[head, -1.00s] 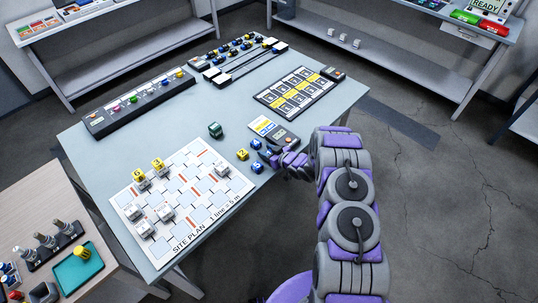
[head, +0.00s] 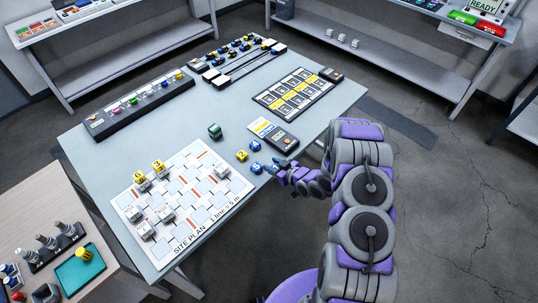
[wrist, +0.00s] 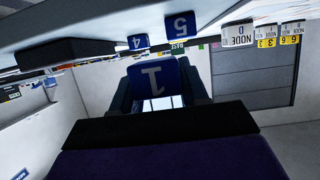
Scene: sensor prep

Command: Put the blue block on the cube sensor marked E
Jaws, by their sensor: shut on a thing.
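My gripper (head: 279,166) is shut on a blue block marked 1 (wrist: 158,78), which sits between the two dark fingers in the wrist view. In the head view the held block (head: 275,168) shows only in small part, at the table's right edge. Two more blue blocks, 4 (head: 256,145) and 5 (head: 257,167), are just left of my gripper. White cube sensors, including one at the right of the site plan (head: 221,171) and several at its left (head: 165,213), stand on the plan. I cannot make out which is marked E.
Yellow blocks 6 (head: 138,177) and 3 (head: 158,166) sit on two cubes at the plan's left. A yellow block (head: 241,155) and a green block (head: 214,131) lie near the plan (head: 205,227). A dark handheld device (head: 284,142) lies behind my gripper.

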